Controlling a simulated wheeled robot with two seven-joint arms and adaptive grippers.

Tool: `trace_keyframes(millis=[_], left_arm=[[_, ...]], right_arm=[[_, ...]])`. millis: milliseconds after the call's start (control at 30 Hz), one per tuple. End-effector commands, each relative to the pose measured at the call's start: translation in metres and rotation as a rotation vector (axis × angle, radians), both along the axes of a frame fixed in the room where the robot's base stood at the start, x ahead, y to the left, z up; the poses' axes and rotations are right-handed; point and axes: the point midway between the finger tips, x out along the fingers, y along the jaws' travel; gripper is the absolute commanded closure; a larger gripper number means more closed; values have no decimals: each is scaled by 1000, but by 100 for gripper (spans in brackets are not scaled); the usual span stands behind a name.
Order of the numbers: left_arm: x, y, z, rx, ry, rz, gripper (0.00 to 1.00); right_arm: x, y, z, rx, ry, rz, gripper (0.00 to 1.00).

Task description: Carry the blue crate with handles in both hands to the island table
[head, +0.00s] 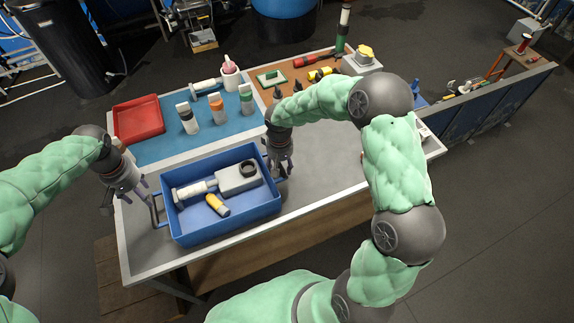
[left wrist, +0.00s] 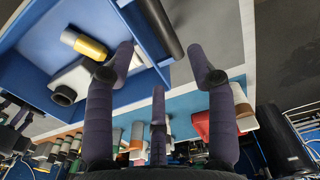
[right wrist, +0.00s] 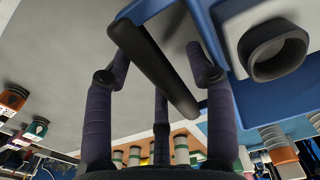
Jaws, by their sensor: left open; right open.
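The blue crate (head: 222,228) stands on the grey table top near its front edge in the head view. My right gripper (head: 281,168) is open at the crate's right end. In the right wrist view the dark right handle bar (right wrist: 152,65) crosses between its spread fingers. I cannot tell whether either gripper touches its handle.
An orange-brown mat (head: 292,79) with tools lies at the back. A low blue partition (head: 490,113) stands at right.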

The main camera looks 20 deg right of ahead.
Motion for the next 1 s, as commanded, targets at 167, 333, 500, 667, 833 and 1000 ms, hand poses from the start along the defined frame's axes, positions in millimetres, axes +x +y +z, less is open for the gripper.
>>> trace_keyframes(millis=[167, 333, 500, 667, 833, 1000], left_arm=[[0, 0, 10, 0, 0, -1, 44], [0, 0, 11, 0, 0, 0, 44], [0, 0, 11, 0, 0, 0, 44], [0, 0, 11, 0, 0, 0, 44], [0, 0, 11, 0, 0, 0, 44], [0, 0, 11, 0, 0, 0, 44]], right_arm=[[0, 0, 2, 0, -1, 0, 45], [1, 0, 18, -1, -5, -1, 45], [2, 0, 51, 0, -6, 0, 45], [1, 0, 82, 0, -5, 0, 45], [1, 0, 106, 0, -3, 0, 45], [0, 0, 118, 0, -1, 0, 45]])
